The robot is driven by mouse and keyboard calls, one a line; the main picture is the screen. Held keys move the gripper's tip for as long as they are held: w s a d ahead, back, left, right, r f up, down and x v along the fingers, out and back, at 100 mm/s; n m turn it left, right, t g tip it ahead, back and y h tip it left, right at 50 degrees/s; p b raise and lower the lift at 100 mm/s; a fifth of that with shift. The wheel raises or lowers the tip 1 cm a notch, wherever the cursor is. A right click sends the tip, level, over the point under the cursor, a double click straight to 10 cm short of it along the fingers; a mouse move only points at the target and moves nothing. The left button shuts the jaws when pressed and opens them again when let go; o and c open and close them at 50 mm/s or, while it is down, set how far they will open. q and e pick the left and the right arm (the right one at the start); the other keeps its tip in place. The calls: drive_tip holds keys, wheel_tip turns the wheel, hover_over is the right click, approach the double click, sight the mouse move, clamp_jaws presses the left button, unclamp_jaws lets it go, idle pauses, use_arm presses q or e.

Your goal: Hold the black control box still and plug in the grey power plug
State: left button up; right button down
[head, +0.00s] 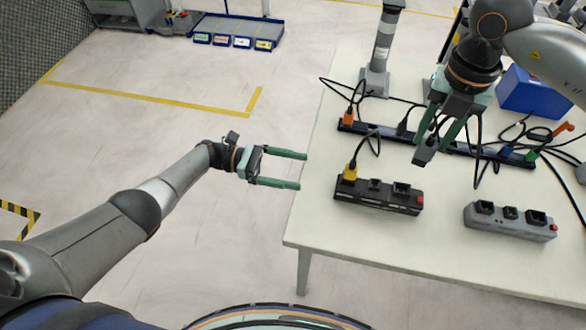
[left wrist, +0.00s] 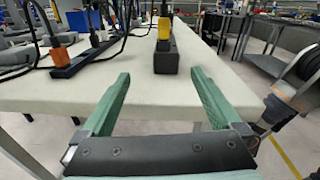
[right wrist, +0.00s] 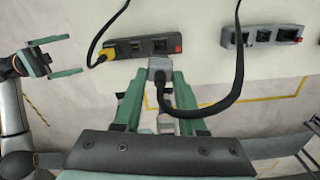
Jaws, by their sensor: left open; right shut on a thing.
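The black control box (head: 378,199) lies on the table with a yellow plug (head: 350,172) in its left end; its other sockets look empty. My left gripper (head: 302,170) is open and empty at the table's left edge, apart from the box. In the left wrist view the black control box (left wrist: 166,62) is end-on ahead, between the fingers' directions. My right gripper (head: 432,146) is shut on the grey power plug (head: 424,156), held above and behind the box's right end. In the right wrist view the grey power plug (right wrist: 158,68) sits between the fingertips, its black cable curving right.
A grey control box (head: 510,224) with a red button lies to the right. A black power strip (head: 385,136) with coloured plugs and loose cables runs behind both boxes. A blue bin (head: 534,94) and a grey post (head: 381,50) stand farther back. The front table strip is clear.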

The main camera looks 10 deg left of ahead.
sight(341, 180)
use_arm(q)
drive_tip(key=shift+m+g, duration=0.5)
drive_tip(key=shift+m, duration=0.3)
drive_tip(key=d, duration=0.8)
drive_tip(key=s+d, duration=0.1)
drive_tip(key=d, duration=0.3)
drive_tip(key=shift+s+d+r, duration=0.1)
drive_tip(key=shift+d+r, duration=0.15)
drive_tip(key=shift+r, duration=0.1)
clamp_jaws()
use_arm(e)
drive_tip(key=shift+f+n, duration=1.2)
drive_tip(key=shift+f, duration=0.05)
